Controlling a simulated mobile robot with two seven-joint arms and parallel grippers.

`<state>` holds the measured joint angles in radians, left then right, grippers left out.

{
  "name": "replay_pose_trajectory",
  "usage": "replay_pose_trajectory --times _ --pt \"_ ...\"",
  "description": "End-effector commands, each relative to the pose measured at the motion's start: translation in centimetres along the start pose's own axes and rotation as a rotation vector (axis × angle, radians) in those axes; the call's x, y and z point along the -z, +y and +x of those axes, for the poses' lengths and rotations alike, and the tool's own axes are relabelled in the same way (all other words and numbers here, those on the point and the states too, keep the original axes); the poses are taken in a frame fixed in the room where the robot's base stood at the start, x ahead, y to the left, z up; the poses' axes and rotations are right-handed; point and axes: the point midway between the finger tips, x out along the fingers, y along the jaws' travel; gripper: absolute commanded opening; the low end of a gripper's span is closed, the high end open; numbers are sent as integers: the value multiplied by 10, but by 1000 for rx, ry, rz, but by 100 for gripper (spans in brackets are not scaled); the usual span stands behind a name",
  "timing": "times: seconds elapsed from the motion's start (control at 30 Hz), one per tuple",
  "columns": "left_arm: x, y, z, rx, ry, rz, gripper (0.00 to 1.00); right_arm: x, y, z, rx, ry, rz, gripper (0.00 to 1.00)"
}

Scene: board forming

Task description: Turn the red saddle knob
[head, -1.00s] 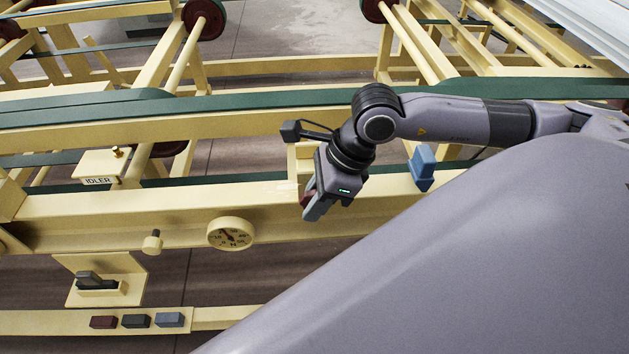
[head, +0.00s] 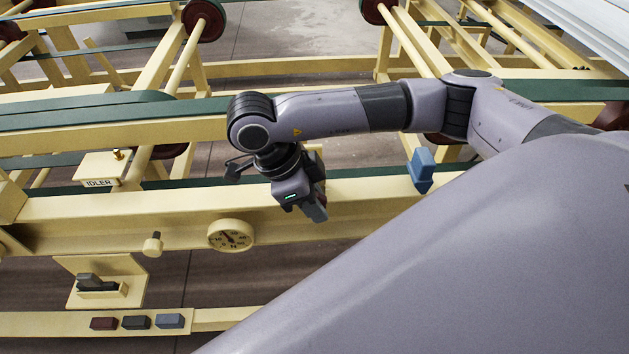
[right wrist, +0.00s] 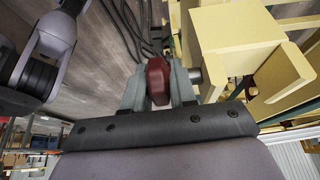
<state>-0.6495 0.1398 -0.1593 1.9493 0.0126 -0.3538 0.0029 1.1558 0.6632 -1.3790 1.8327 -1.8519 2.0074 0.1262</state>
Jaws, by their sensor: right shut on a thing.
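The red saddle knob (right wrist: 158,80) shows in the right wrist view, on a short metal shaft beside a cream block (right wrist: 232,35). My right gripper (right wrist: 157,90) has its grey fingers on both sides of the knob and is shut on it. In the head view my right gripper (head: 314,207) is at the cream rail, and its wrist hides the knob there. My left gripper is in neither view.
A dial gauge (head: 230,234) and a small cream knob (head: 153,243) sit on the rail to the left. A blue knob (head: 421,168) stands to the right. Green belts (head: 100,110) run behind.

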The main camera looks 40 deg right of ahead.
Motion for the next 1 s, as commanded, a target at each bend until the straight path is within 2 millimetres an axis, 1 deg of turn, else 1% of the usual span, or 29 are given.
replay_pose_trajectory --times 0.7,1.0 --pt "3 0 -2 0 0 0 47 -1 -2 -2 8 532 5 0" --pt "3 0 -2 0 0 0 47 0 -1 -1 4 690 5 0"
